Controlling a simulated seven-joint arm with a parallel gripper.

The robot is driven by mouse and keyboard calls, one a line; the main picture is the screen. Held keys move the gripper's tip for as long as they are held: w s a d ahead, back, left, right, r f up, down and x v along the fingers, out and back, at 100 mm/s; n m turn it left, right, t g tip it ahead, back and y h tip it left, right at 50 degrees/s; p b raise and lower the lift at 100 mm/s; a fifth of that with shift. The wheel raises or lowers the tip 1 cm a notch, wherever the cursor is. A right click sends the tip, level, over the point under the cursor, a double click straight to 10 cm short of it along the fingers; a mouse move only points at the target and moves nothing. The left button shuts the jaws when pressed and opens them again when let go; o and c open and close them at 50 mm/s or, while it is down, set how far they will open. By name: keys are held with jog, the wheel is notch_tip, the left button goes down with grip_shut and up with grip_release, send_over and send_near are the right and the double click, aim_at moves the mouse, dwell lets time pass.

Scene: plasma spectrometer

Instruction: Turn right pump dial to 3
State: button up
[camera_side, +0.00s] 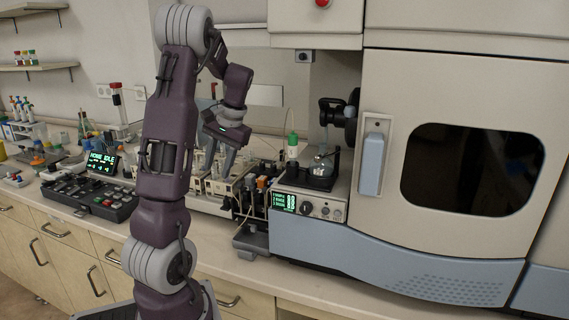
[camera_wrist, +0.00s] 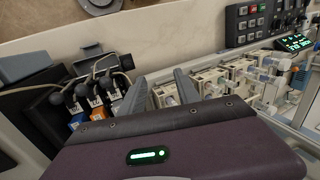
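My gripper (camera_side: 218,168) hangs above the row of small beige pump-like units (camera_side: 222,188) in the middle of the bench. In the wrist view my gripper (camera_wrist: 160,85) has its two fingers spread apart with nothing between them. The beige units (camera_wrist: 218,80) lie beyond and to the right of the fingers. A control box (camera_side: 308,203) with a green display stands to the right in the side view, apart from my gripper. It has a dark dial (camera_side: 306,208) and smaller knobs (camera_side: 325,210). I cannot tell which dial is the right pump dial, nor read any setting.
The large spectrometer (camera_side: 470,130) fills the right side. A black keypad panel (camera_side: 88,197) and a green-lit screen (camera_side: 102,162) are at left. The bench front edge is mostly clear.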

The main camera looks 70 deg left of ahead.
jog(key=w+r+m+t+h, duration=0.1)
jog(key=w+m, duration=0.4)
jog(key=w, duration=0.1)
jog(key=w+d+r+m+t, duration=0.1)
jog(key=w+r+m, duration=0.1)
jog(key=w+m, duration=0.3)
jog(key=w+r+m+h, duration=0.1)
jog(key=w+m, duration=0.4)
jog(key=w, duration=0.2)
jog(key=shift+w+d+r+t+h, duration=0.2)
jog(key=shift+d+t+h, duration=0.1)
jog(key=shift+t, duration=0.1)
notch_tip(320, 180, down, 6)
jog(key=shift+r, duration=0.15)
jog(key=shift+f, duration=0.5)
grip_shut()
